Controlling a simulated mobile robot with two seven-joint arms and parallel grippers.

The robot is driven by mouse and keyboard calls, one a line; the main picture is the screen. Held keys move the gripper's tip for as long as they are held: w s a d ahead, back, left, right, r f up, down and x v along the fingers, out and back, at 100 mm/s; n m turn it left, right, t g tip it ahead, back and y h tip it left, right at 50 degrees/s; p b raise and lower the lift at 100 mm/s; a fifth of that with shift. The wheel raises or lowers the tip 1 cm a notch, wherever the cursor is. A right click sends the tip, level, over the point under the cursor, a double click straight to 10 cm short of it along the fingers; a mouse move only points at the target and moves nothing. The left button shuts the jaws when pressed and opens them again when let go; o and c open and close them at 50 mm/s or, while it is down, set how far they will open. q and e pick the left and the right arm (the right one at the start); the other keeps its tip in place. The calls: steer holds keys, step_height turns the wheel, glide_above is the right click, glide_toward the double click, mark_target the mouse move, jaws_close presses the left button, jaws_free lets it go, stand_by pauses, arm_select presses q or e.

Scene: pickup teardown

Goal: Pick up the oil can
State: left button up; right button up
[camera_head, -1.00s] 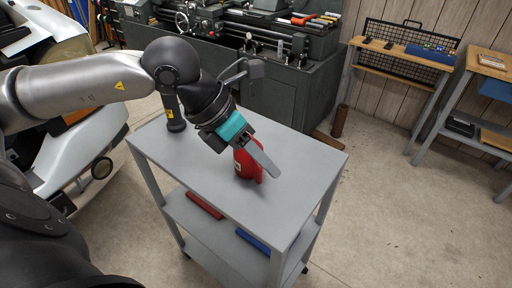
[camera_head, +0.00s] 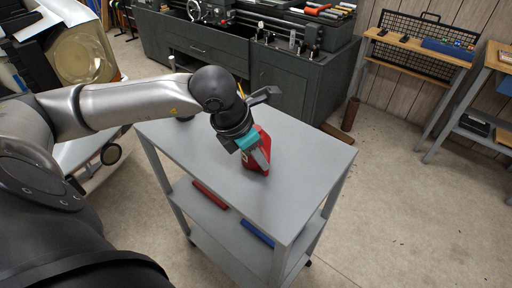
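The red oil can (camera_head: 250,165) stands on the grey top of the cart (camera_head: 310,165), near its middle. My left gripper (camera_head: 259,158), with a teal band, reaches down to the can from the left. One pale finger lies across the near side of the can, with red showing on both sides of it. The other finger is hidden, so I cannot tell whether the gripper is closed on the can. My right gripper is out of view.
On the cart's lower shelf lie a red bar (camera_head: 210,195) and a blue bar (camera_head: 257,233). A dark object (camera_head: 185,118) on the top is mostly hidden behind my arm. A lathe (camera_head: 260,40) stands behind the cart. The cart top's right side and the floor to the right are clear.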

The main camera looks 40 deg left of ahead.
mark_target(265, 174)
arm_select(q)
steer(key=x, duration=0.5)
steer(key=shift+f, duration=0.1)
jaws_close()
stand_by(1.3)
